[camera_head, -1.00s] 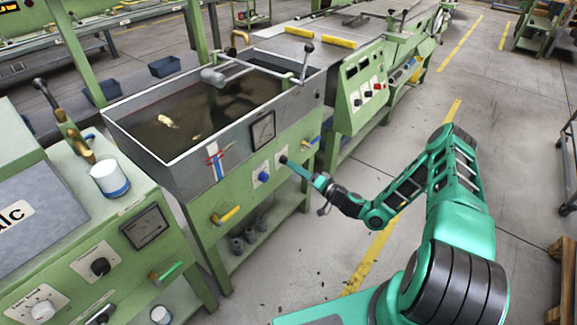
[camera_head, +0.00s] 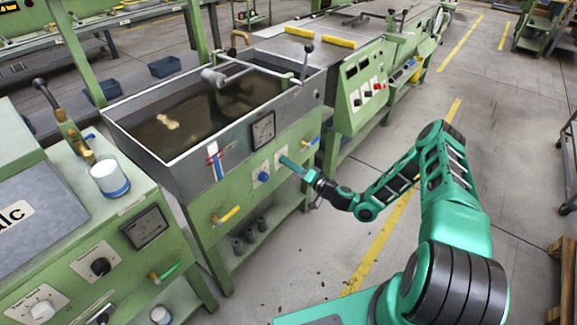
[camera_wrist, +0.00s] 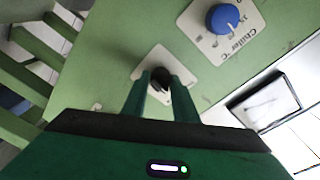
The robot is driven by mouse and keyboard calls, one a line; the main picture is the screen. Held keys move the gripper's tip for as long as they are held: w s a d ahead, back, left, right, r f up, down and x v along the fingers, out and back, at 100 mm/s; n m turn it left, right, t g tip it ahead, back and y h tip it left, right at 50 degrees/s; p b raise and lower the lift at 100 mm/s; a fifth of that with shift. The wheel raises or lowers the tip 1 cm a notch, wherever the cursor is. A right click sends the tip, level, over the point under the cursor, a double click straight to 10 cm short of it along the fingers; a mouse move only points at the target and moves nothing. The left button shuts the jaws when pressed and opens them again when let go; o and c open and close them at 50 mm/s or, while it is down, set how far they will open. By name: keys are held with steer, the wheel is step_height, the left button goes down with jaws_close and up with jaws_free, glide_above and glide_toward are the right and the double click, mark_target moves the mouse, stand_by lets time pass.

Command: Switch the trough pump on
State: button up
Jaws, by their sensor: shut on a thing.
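The water trough (camera_head: 215,110) is a grey metal tank on a green frame, with dark liquid in it. Its green front panel carries a blue Chiller knob (camera_head: 263,177), which also shows on its white plate at the top of the wrist view (camera_wrist: 223,18). Beside it is a black knob (camera_wrist: 160,76) on a second white plate (camera_wrist: 149,65); its label cannot be read. My gripper (camera_head: 284,160) is at that plate, and its fingers (camera_wrist: 162,88) are shut on the black knob, one on each side. The fingers hide much of the knob, so its setting cannot be told.
A gauge (camera_head: 263,130) sits above the knobs. A yellow-handled valve (camera_head: 226,214) is at lower left and a blue-handled valve (camera_head: 311,142) just right of my gripper. A control box (camera_head: 367,88) stands beyond. The floor to the right is open.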

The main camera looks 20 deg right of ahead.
steer(key=shift+m, duration=0.4)
steer(key=m, duration=0.5)
steer(key=m+g, duration=0.1)
steer(key=m, duration=0.4)
steer(key=shift+d+m, duration=0.2)
steer(key=shift+m, duration=0.1)
stand_by(0.5)
steer(key=o, duration=1)
steer(key=shift+r, duration=0.1)
